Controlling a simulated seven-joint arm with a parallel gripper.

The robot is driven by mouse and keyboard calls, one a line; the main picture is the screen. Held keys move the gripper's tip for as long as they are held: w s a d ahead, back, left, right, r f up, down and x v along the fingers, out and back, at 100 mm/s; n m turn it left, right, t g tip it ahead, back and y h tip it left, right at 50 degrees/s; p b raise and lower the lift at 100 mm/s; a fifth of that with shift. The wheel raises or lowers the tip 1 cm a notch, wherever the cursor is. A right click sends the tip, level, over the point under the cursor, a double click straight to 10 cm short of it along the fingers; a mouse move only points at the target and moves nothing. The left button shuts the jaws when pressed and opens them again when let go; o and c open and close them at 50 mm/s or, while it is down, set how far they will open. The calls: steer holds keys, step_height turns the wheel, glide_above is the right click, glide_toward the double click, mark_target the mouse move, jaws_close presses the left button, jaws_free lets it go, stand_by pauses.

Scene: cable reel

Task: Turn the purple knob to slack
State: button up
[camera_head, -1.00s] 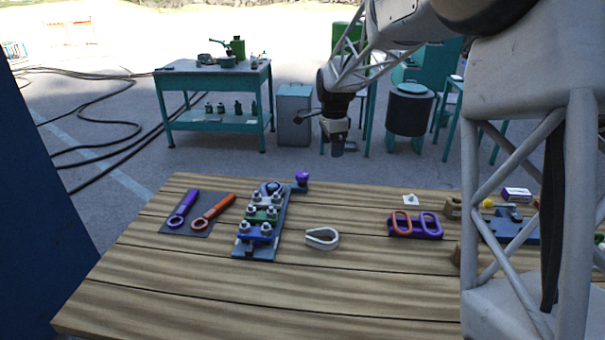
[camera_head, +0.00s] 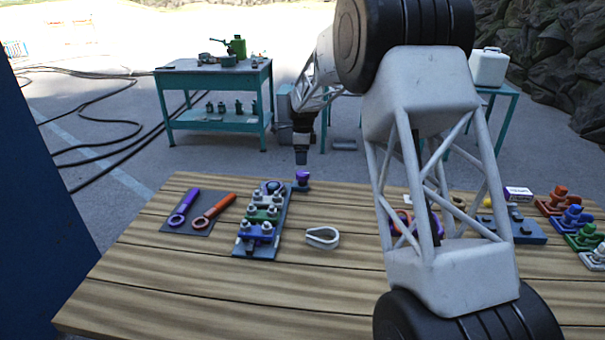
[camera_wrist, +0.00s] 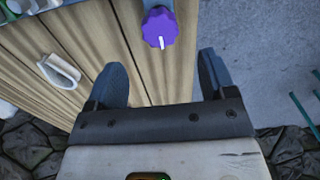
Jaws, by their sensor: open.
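The purple knob (camera_head: 302,176) stands at the back edge of the wooden table, at the far end of a blue clamp board (camera_head: 282,218). In the wrist view the knob (camera_wrist: 160,27) has a ribbed rim and a white mark pointing toward the gripper side of the picture. My gripper (camera_head: 301,160) is above the knob in the head view. In the wrist view my gripper (camera_wrist: 160,78) is open and empty, its two dark fingers apart, with the knob beyond the fingertips and roughly centred between them. Any label for slack is not readable.
A pale metal thimble (camera_head: 322,237) lies right of the clamp board. Two wrenches, one purple (camera_head: 184,207) and one orange (camera_head: 213,211), lie on a dark mat at left. My arm covers part of the right side. The front of the wooden table (camera_head: 220,300) is clear.

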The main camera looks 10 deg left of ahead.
mark_target(303, 173)
steer(key=shift+f, duration=0.1)
steer(key=shift+f, duration=3.8)
steer(key=c, duration=0.9)
